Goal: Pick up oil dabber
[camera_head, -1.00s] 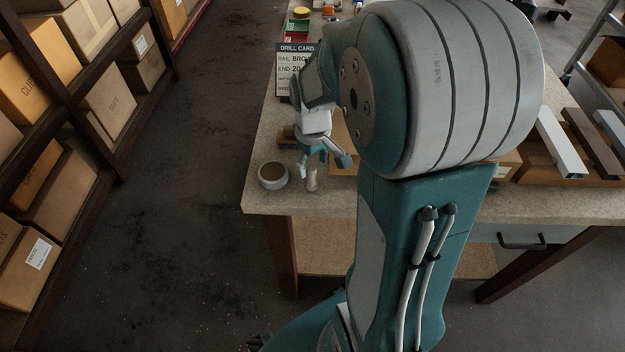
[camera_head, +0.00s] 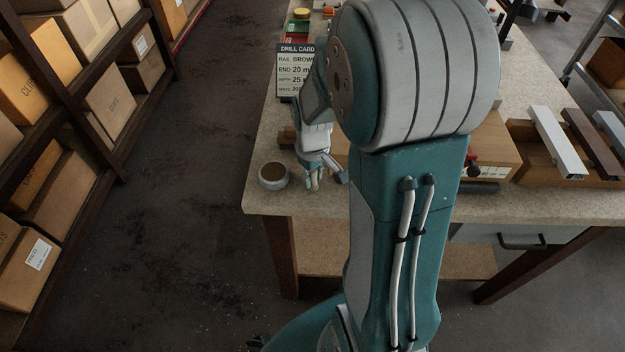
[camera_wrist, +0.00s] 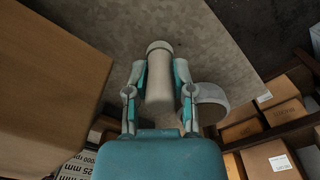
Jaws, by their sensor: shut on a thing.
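The oil dabber (camera_wrist: 159,80) is a pale, whitish cylinder with a rounded cap at its far end. In the wrist view it lies between the two fingers of my gripper (camera_wrist: 159,92), which is shut on it. In the head view my gripper (camera_head: 314,178) is low over the bench's near left corner, and the dabber (camera_head: 315,184) shows only as a small pale piece between the fingers. I cannot tell whether the dabber still touches the bench.
A round pot (camera_head: 273,177) with a brown top stands just left of my gripper, near the bench (camera_head: 300,203) edge; it also shows in the wrist view (camera_wrist: 208,100). A wooden block stands close on the other side. A drill card (camera_head: 295,72) stands behind. Shutter profiles (camera_head: 558,143) lie at right.

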